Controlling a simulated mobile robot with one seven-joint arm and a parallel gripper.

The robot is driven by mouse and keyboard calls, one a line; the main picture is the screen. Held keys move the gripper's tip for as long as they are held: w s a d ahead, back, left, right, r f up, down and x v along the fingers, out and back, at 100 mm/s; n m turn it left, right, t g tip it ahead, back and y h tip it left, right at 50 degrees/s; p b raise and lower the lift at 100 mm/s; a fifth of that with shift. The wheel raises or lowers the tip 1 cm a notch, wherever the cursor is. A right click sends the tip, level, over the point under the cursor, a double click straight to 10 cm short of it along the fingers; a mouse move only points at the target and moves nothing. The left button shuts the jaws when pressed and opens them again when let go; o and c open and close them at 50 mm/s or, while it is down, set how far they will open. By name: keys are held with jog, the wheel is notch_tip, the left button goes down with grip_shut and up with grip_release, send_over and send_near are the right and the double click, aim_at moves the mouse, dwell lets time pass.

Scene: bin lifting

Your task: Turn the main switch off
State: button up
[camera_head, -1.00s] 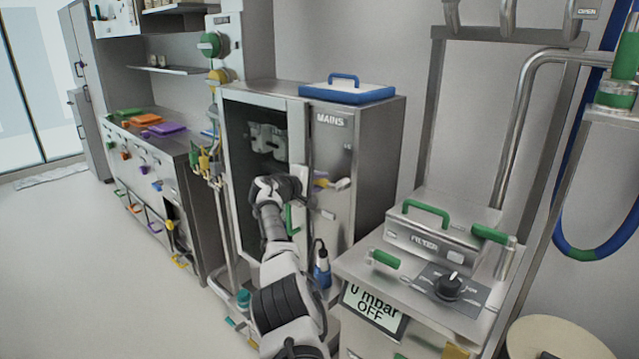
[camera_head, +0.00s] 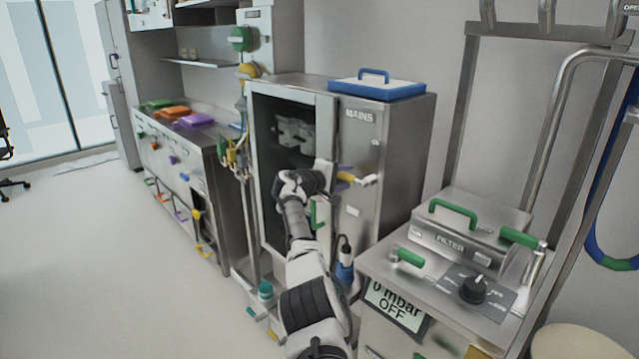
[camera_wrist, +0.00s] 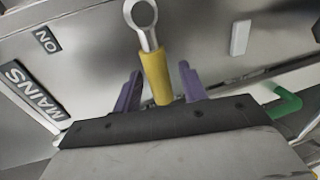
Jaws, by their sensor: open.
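The main switch is a lever with a yellow grip (camera_wrist: 155,76) and a metal ring end, on the grey cabinet face. In the wrist view it stands between the two purple fingers of my gripper (camera_wrist: 160,85). The fingers are apart, one on each side of the yellow grip; I cannot tell whether either touches it. An "ON" label (camera_wrist: 46,37) and a "MAINS" label (camera_wrist: 32,90) are to the left of the lever. In the head view my gripper (camera_head: 343,183) is at the lever (camera_head: 364,180) on the front of the MAINS cabinet (camera_head: 405,140), partly hidden by my wrist.
A blue-edged tray lid (camera_head: 378,88) lies on the cabinet. A filter unit (camera_head: 450,240) with green handles and a black knob (camera_head: 473,290) stands at the right. A bench (camera_head: 190,150) with coloured items stands at the left. The floor (camera_head: 110,270) at left is clear.

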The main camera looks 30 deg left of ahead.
jog(key=shift+v, duration=0.95)
jog(key=b+v, duration=0.3)
jog(key=v, duration=0.8)
jog(key=shift+s, duration=0.1)
